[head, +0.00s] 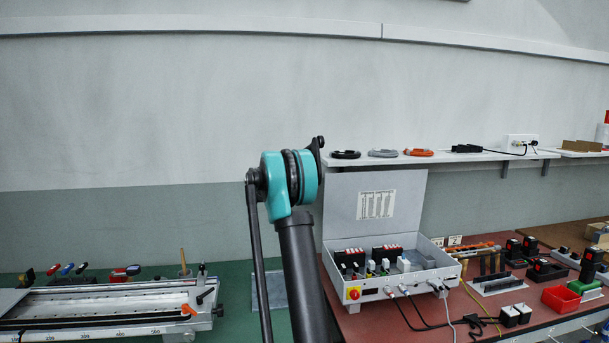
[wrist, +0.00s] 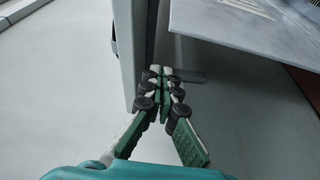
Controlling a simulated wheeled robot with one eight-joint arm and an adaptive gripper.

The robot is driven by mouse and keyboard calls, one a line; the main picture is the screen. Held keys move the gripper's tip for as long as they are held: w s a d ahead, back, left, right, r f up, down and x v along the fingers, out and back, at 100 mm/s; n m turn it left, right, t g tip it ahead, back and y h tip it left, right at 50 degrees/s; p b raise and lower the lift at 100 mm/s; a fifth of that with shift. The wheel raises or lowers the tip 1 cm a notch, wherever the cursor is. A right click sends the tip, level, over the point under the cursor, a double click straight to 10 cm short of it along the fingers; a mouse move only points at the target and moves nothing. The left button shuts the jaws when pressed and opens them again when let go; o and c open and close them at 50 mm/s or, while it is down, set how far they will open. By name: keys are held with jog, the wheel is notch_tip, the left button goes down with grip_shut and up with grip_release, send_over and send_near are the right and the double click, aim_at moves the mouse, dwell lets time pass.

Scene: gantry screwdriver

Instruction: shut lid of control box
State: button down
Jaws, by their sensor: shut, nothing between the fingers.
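The control box (head: 374,291) stands on the red-brown bench in the head view, with switches and modules showing inside. Its grey lid (head: 405,190) stands open, roughly upright at the back, with a printed label sheet (head: 376,205) on its inner face. In the wrist view, a grey panel with print, apparently the lid (wrist: 250,28), is at the upper right. My gripper (wrist: 164,72) has its green fingers together and empty, to the left of that panel and apart from it. In the head view my gripper cannot be made out; my arm is left of the lid.
A wall shelf (head: 440,157) with cable coils runs just above the lid. A grey bar (wrist: 135,45) stands close left of my fingers in the wrist view. Cables (head: 425,322) hang from the box front. A red bin (head: 561,299) and tools lie to the right.

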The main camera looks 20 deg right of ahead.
jog(key=s, duration=0.4)
jog(key=shift+d+f, duration=0.1)
jog(key=shift+d, duration=0.15)
